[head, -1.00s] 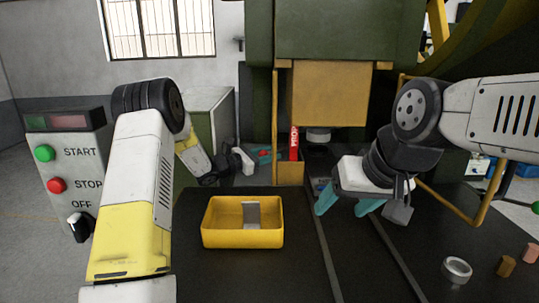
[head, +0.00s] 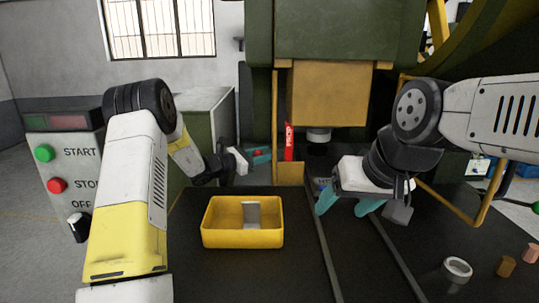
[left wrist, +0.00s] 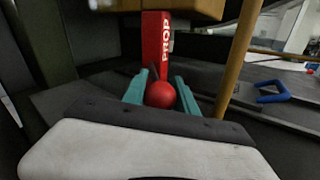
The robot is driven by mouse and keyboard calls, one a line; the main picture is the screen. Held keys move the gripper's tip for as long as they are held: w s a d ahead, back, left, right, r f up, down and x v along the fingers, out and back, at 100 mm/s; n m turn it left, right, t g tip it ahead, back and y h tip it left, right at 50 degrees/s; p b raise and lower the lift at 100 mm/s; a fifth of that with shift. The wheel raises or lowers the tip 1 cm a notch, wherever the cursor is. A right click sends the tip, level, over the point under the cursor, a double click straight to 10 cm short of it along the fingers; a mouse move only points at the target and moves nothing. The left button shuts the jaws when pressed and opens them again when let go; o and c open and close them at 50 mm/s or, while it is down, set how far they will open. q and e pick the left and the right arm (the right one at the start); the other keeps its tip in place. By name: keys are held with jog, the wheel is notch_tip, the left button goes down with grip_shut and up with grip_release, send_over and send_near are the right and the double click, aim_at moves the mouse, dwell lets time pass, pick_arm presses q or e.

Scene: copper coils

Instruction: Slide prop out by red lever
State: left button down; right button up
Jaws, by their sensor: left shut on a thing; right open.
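The red prop (head: 289,144), lettered PROP, stands upright by the lower left side of the press's orange block; it also shows in the left wrist view (left wrist: 156,42). Its lower end is hidden in the head view behind a yellow plate. The lever's red ball knob (left wrist: 160,95) sits between the teal fingers of my left gripper (head: 261,155), which is shut on it, left of the prop. The lever's shaft is mostly hidden. My right gripper (head: 347,203) is open and empty, pointing down above the dark table on the right.
A yellow tray (head: 228,238) with a grey piece inside stands on the dark table in front. A pale ring (head: 457,268) and copper coils (head: 506,266) lie at the right. The orange block (head: 328,97) hangs above. A control panel (head: 70,160) stands left.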

pick_arm(q)
jog(key=shift+a, duration=1.8)
jog(key=shift+w, duration=0.1)
jog(key=c, duration=1)
grip_release()
jog(key=shift+a, duration=0.15)
jog(key=shift+r, duration=0.25)
jog(key=r, duration=0.1)
jog(key=s+r, duration=0.1)
jog(key=r, duration=0.1)
jog(key=shift+s+r, duration=0.1)
jog(key=shift+r, duration=0.05)
jog(key=s+d+r, duration=0.1)
jog(key=s, duration=1.4)
jog(key=shift+r, duration=0.15)
jog(key=shift+d, duration=0.1)
